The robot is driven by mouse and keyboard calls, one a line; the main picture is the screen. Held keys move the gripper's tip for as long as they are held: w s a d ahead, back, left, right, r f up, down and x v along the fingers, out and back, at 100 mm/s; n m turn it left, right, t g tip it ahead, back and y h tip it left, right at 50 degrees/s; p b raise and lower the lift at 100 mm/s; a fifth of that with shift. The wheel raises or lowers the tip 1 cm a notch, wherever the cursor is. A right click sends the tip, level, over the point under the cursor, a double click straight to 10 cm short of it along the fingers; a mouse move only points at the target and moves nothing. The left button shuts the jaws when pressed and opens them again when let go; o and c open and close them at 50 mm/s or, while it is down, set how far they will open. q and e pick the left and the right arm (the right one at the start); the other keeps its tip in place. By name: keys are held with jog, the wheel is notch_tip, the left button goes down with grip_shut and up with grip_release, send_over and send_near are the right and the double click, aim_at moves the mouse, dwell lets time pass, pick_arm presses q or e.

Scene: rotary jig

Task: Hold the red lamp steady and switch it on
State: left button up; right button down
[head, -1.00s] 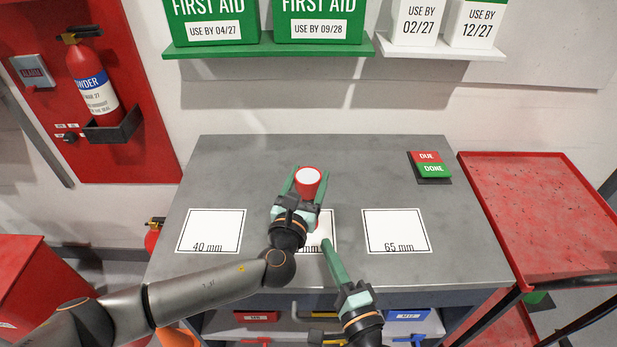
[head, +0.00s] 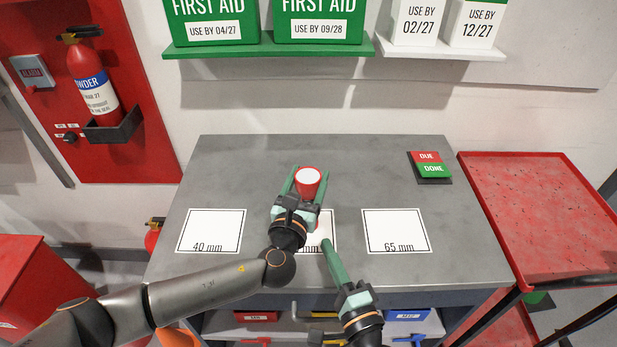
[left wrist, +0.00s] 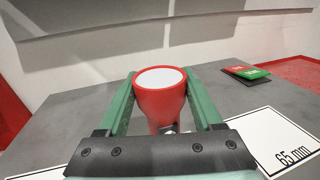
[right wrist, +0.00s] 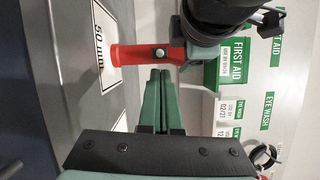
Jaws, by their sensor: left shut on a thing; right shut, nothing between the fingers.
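The red lamp (head: 308,180) stands on the table, its white round face pointing up. It also shows in the left wrist view (left wrist: 160,100) between the green fingers. My left gripper (head: 308,185) is shut on the lamp near its head. In the right wrist view the lamp's red handle (right wrist: 130,54) carries a small pale button (right wrist: 159,53). My right gripper (head: 326,243) is shut and empty, its fingertips close to the handle and the button, apparently not touching. The left gripper hides much of the lamp in the head view.
The grey table (head: 330,160) has white cards marked 40 mm (head: 210,228) and 65 mm (head: 396,228), and a middle card partly hidden. A DUE/DONE block (head: 430,166) lies at the back right. A red cart (head: 540,210) stands at the right.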

jog(key=shift+a+r+g+y, duration=0.2)
jog(key=shift+a+g+y, duration=0.15)
jog(key=shift+y, duration=0.45)
jog(key=shift+s+a+r+m+g+y, duration=0.15)
jog(key=shift+a+g+y, duration=0.15)
jog(key=shift+y, duration=0.25)
jog(key=shift+a+m+g+y, duration=0.2)
jog(key=shift+g+y, duration=0.15)
jog(key=shift+y, duration=0.2)
jog(key=shift+s+a+g+y, duration=0.15)
jog(key=shift+a+g+y, duration=0.1)
jog(key=shift+g+y, duration=0.15)
jog(key=shift+s+a+m+g+y, duration=0.15)
jog(key=shift+s+m+g+y, duration=0.1)
jog(key=shift+g+y, duration=0.25)
jog(key=shift+s+a+m+g+y, duration=0.2)
jog(key=shift+g+y, duration=0.1)
jog(key=shift+g, duration=0.4)
jog(key=shift+w, duration=4.35)
jog(key=shift+w+f, duration=0.2)
jog(key=shift+w, duration=0.2)
